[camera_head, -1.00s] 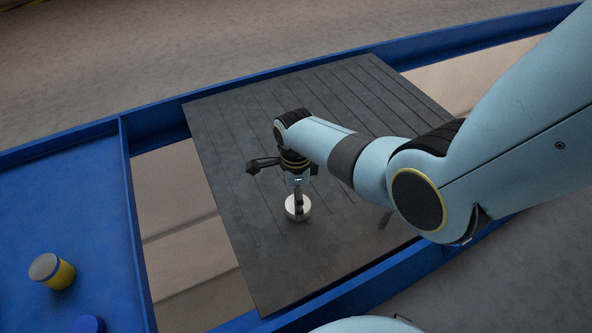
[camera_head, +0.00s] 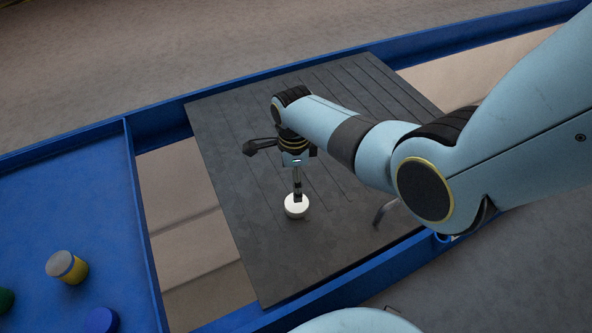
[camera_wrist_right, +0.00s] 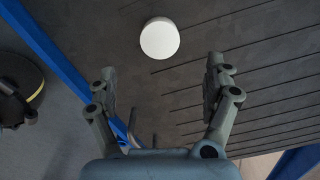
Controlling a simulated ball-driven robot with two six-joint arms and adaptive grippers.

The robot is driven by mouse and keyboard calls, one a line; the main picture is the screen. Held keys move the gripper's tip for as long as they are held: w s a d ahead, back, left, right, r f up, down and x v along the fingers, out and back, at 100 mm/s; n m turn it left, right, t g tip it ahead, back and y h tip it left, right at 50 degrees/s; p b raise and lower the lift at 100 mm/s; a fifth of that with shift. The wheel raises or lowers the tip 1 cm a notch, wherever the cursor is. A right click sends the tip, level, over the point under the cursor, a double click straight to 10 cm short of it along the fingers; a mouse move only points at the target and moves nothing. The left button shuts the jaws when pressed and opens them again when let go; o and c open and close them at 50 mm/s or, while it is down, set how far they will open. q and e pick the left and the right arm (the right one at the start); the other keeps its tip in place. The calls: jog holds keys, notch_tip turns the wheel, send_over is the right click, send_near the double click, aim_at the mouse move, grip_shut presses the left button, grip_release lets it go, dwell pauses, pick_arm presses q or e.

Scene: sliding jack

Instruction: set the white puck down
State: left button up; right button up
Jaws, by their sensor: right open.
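The white puck (camera_head: 296,206) sits on the dark grooved plate (camera_head: 330,240), toward its front middle. It is a short round disc with a bright top. My right gripper (camera_head: 297,188) points down just above it in the head view. In the right wrist view the puck (camera_wrist_right: 160,39) lies beyond the spread fingertips of my gripper (camera_wrist_right: 162,75), with nothing between the fingers. The gripper is open, and the puck appears apart from it. My left gripper is not in view.
A blue tray (camera_head: 60,200) at the left holds a yellow can with a grey top (camera_head: 67,267), a blue round piece (camera_head: 101,321) and a green one (camera_head: 4,300). Blue rails border the plate. The plate left of the puck is clear.

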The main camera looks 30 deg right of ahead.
jog(key=shift+r, duration=0.1)
jog(key=s+d+r+n+t, duration=0.1)
jog(key=s+d+n+t, duration=0.1)
jog(key=s+n, duration=0.5)
jog(key=s+d+r+n+t, duration=0.1)
jog(key=s+n+t, duration=0.1)
jog(key=s+n, duration=0.5)
jog(key=s+r+n+t, duration=0.4)
jog(key=s+r+n, duration=0.5)
jog(key=r, duration=0.6)
jog(key=shift+s+a+r, duration=0.3)
jog(key=shift+s+r, duration=0.1)
jog(key=shift+s, duration=0.3)
